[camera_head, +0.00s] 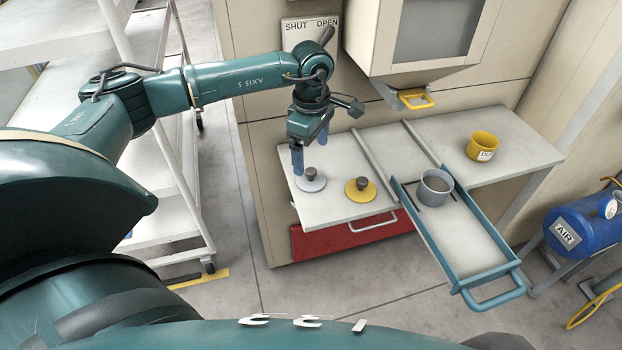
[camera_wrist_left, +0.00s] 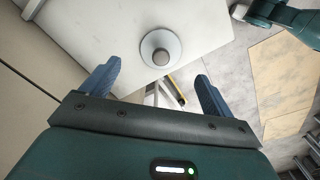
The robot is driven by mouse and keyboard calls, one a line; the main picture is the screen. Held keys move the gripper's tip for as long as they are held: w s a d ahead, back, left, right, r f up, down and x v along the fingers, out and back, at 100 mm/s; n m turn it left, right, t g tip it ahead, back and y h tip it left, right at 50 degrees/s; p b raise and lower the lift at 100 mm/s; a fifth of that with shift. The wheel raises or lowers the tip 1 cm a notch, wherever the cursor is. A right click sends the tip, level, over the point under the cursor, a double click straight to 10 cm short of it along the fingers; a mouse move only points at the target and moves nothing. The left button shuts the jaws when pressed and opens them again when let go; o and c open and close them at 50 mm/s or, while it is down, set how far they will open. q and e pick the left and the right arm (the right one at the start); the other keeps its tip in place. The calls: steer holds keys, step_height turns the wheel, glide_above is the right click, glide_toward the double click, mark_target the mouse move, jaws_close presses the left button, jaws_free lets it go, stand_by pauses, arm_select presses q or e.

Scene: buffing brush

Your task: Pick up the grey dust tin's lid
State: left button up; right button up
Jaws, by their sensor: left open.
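The grey lid (camera_head: 311,184), a disc with a dark knob, lies flat near the left end of the pale shelf. It also shows in the left wrist view (camera_wrist_left: 160,47), just ahead of the fingers. My left gripper (camera_head: 310,154) is open, its blue fingers pointing down above the lid, with nothing between them; in the wrist view the fingers (camera_wrist_left: 157,84) stand either side of the lid's line. The grey tin (camera_head: 435,188), lidless with dark contents, stands in the blue-railed tray (camera_head: 463,243). My right gripper is in neither view.
A yellow lid (camera_head: 358,195) with a dark knob lies right of the grey lid. A yellow tin (camera_head: 482,146) stands on the shelf's right part (camera_head: 525,150). A raised rail (camera_head: 376,168) crosses the shelf. A yellow handle (camera_head: 416,100) hangs under the cabinet.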

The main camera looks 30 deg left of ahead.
mark_target(311, 170)
arm_select(q)
step_height(311, 170, down, 7)
steer(key=shift+s+r, duration=0.1)
stand_by(0.3)
steer(key=c, duration=1)
